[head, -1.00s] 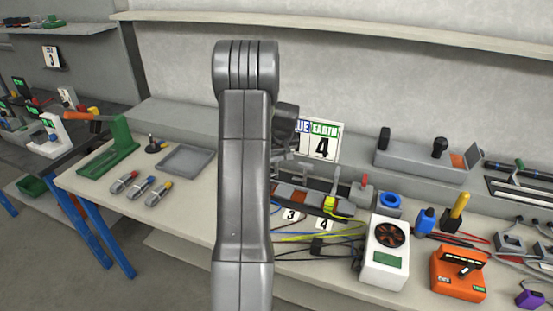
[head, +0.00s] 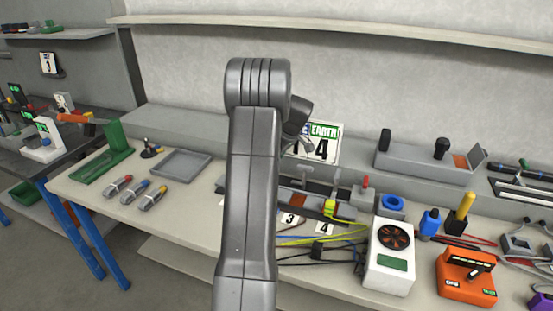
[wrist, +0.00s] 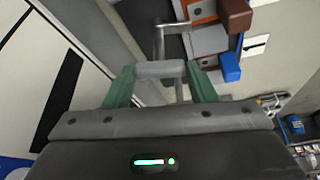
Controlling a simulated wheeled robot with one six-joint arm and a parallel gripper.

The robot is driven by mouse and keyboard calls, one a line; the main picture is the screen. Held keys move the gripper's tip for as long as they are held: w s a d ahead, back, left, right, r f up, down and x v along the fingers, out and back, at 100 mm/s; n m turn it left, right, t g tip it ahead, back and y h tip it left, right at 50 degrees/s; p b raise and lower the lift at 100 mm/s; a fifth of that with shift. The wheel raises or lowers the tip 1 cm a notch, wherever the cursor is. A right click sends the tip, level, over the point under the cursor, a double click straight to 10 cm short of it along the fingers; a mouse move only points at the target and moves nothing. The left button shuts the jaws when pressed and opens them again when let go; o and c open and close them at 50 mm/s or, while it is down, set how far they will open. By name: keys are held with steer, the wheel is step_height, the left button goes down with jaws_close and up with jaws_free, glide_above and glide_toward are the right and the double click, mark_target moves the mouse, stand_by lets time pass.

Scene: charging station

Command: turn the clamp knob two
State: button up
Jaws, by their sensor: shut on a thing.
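In the wrist view my gripper (wrist: 160,72) has its two green fingers on either end of a grey bar-shaped knob (wrist: 158,67), shut on it. A thin stem shows under the bar. A second grey crank-like handle (wrist: 172,25) stands just beyond, by an orange block (wrist: 200,10). In the head view the clamp strip (head: 265,190) runs along the bench, with grey handles (head: 306,170) over its blocks. Number plates 3 (head: 290,218) and 4 (head: 325,228) show; the strip's left part is hidden behind my arm. I cannot read which number the held knob has.
A white fan unit (head: 388,280) and an orange box (head: 467,276) stand to the right. Coloured cables lie in front of the strip. An EARTH 4 sign (head: 325,145) stands behind. A grey tray (head: 180,163) and several hand clamps (head: 118,186) lie on the left.

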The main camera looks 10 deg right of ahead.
stand_by(0.4)
steer(key=o, duration=1)
steer(key=v, duration=1.4)
